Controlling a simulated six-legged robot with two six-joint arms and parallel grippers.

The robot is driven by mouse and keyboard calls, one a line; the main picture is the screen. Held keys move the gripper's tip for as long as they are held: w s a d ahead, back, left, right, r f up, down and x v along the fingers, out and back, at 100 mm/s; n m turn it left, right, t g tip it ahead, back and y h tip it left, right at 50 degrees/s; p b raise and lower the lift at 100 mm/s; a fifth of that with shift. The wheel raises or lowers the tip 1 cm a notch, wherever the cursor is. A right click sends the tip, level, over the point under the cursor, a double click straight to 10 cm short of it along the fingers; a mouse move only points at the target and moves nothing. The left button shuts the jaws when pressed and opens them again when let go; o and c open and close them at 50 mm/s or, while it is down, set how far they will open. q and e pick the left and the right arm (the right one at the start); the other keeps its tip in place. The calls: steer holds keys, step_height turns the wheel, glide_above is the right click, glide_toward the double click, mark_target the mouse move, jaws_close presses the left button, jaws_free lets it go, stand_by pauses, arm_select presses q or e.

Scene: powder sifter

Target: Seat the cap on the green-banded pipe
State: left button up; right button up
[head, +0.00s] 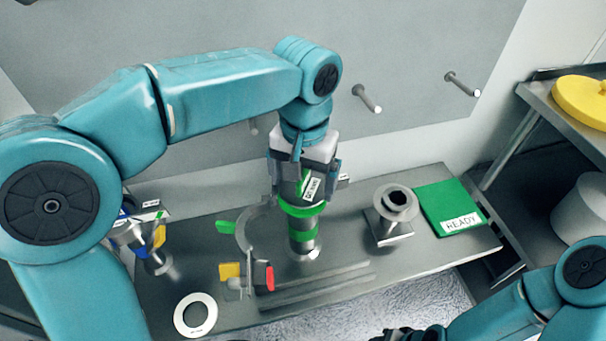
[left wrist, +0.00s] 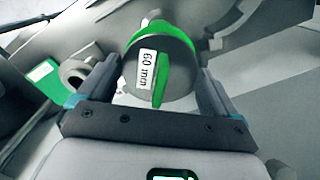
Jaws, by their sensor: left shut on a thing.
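The cap (left wrist: 150,80) is a grey disc with a raised green grip and a "60 mm" label. My left gripper (head: 304,178) points down and is shut on the cap's sides; both fingers show beside it in the left wrist view. The green-banded pipe (head: 303,230) stands upright on the bench, with a green flange at its top. The cap (head: 312,190) is right over the pipe's mouth, partly hidden by the fingers. I cannot tell whether it touches the pipe. My right gripper (head: 397,334) is at the bottom edge, dark and mostly cut off.
A grey flanged stub (head: 397,202) on a square base stands right of the pipe, then a green READY pad (head: 450,207). Left are a funnel-like metal part (head: 140,235), yellow and red tabs (head: 263,275) and a flat white ring (head: 195,314). Pegs (head: 366,98) stick out of the back wall.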

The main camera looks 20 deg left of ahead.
arm_select(q)
steer(key=shift+s+f, duration=0.15)
steer(key=shift+s, duration=0.05)
steer(key=shift+f, duration=0.1)
steer(key=shift+f, duration=0.1)
